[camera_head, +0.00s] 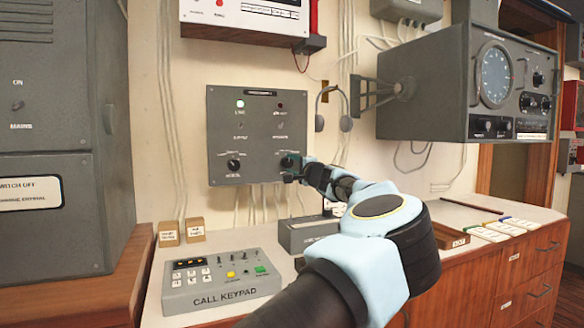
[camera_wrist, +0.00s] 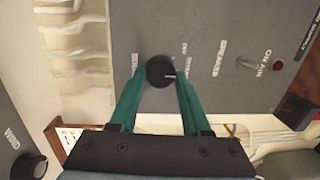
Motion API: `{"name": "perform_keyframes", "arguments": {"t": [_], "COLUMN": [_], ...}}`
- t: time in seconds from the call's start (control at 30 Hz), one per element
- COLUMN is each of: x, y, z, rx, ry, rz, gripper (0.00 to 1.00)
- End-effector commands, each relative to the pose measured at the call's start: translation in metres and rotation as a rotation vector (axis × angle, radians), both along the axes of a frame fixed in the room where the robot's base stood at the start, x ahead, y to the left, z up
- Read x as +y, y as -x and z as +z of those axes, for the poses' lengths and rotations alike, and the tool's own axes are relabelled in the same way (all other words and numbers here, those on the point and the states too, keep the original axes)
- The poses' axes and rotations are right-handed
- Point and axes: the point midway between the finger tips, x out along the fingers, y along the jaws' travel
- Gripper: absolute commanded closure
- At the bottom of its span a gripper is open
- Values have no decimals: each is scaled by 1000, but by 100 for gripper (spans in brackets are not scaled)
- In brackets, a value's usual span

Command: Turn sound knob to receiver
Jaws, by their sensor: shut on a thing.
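The sound knob is a round black knob (camera_wrist: 160,71) on a grey wall panel (camera_head: 226,122). In the wrist view it sits between the two green fingertips of my gripper (camera_wrist: 161,77). The gripper is shut on it, one finger on each side. A small white pointer mark on the knob points to the right in the wrist view. Small white lettering lies around the knob, too blurred to read for sure. In the head view my gripper (camera_head: 289,173) is at the panel's lower right knob and partly hides it.
A second black knob (camera_head: 233,165) is at the panel's lower left. A headset (camera_head: 333,108) hangs to the right. Below are a call keypad (camera_head: 222,281) and a grey box (camera_head: 306,233) on the counter.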

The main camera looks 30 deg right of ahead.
Motion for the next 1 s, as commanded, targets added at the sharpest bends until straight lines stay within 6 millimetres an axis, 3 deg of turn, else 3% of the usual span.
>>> {"name": "perform_keyframes", "arguments": {"t": [0.23, 0.27, 0.5, 0.8, 1.0], "x": [0, 0, 0, 0, 0], "y": [0, 0, 0, 3, 31], "z": [-1, -1, 0, -1, -6], "rx": [1, 1, 1, 0, 1], "ry": [1, 1, 1, 1, 2], "rz": [1, 1, 1, 0, -2], "gripper": [100, 49, 23, 23, 23]}}
